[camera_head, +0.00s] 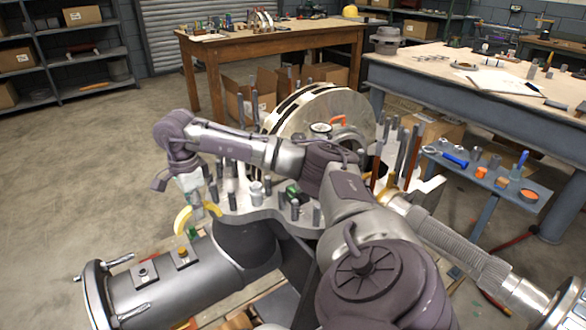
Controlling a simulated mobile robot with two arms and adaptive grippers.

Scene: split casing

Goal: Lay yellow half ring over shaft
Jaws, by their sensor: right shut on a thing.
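The yellow half ring (183,220) is a curved yellow piece at the left of the casing, below my right gripper (190,192). My right gripper points down and is shut on the half ring, with its fingertips small and hard to make out. The shaft (460,250) is silver and ribbed, running out to the lower right. My right arm hides much of its middle. The split casing's grey flange (265,212), with several upright studs, lies under and behind my arm. I cannot tell whether the half ring touches the casing. My left gripper is not in view.
A large metal disc (290,105) stands upright behind my arm. A dark grey cylinder (200,275) lies at the lower left. A small blue-grey side table (480,180) with tools stands at the right. Workbenches stand behind. The floor at the left is clear.

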